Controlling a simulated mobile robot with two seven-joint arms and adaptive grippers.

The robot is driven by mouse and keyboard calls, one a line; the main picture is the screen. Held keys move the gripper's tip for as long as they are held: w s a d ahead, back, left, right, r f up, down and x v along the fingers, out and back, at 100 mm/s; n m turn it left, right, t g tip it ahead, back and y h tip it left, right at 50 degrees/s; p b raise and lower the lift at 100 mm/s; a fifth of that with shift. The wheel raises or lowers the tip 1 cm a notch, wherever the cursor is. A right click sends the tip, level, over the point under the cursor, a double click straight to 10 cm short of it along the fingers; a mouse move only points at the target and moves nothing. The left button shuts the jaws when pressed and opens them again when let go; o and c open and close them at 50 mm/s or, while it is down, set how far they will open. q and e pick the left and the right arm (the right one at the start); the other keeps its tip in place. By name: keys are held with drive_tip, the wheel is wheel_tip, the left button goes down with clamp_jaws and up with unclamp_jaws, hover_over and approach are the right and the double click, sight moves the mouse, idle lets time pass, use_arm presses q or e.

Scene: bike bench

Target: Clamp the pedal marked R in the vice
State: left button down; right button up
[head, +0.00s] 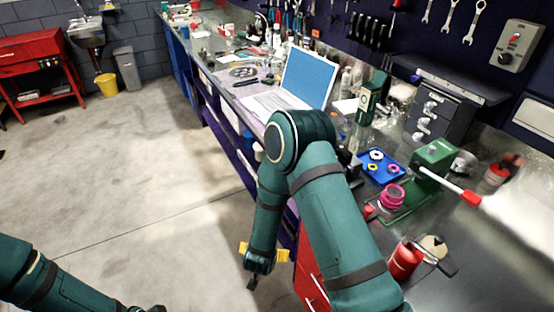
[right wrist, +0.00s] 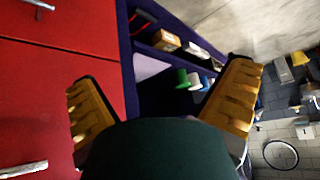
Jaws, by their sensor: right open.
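A green bench tool (head: 432,160) with a red-tipped bar stands on the bench at the right; it looks like the vice, but its jaws are not clear. I cannot make out any pedal or an R mark. My right gripper (head: 262,258) hangs low in front of the bench, beside red drawers, away from the green tool. In the right wrist view its yellow fingers (right wrist: 165,105) are wide apart with nothing between them. My left arm shows at the bottom left of the head view; its fingers are out of frame.
A blue tray (head: 381,167) with coloured rings, a pink spool (head: 391,197) and a red can (head: 404,260) stand on the bench. A laptop (head: 305,78) is farther back. Red drawers (right wrist: 60,90) are close to the right gripper. The floor at left is clear.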

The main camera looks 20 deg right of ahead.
drive_tip(key=w+d+r+m+h+p, duration=0.2)
drive_tip(key=w+r+m+h, duration=0.1)
drive_tip(key=r+h, duration=0.25)
drive_tip(key=w+d+r+m+h+p, duration=0.2)
drive_tip(key=w+r+h, duration=0.15)
drive_tip(key=r, duration=0.35)
drive_tip(key=s+a+r+m+g+h+p, duration=0.35)
drive_tip(key=r+m+g+h, duration=0.2)
drive_tip(key=r, duration=0.35)
use_arm(q)
wheel_tip(320, 180, up, 10)
drive_tip(key=shift+w+a+p, duration=0.3)
drive_tip(key=shift+w+p, duration=0.05)
drive_tip(key=shift+p, duration=0.1)
use_arm(e)
drive_tip(key=shift+m+t+h, duration=0.25)
drive_tip(key=shift+t, duration=0.1)
drive_tip(key=d, duration=1.4)
drive_tip(key=shift+w+d+r, duration=0.1)
drive_tip(key=shift+w+d, duration=0.05)
drive_tip(key=shift+w, duration=0.15)
use_arm(q)
drive_tip(key=shift+f, duration=0.1)
drive_tip(key=shift+s, duration=0.1)
use_arm(e)
drive_tip(key=shift+r, duration=0.1)
drive_tip(key=c, duration=0.9)
drive_tip(key=shift+o, duration=0.2)
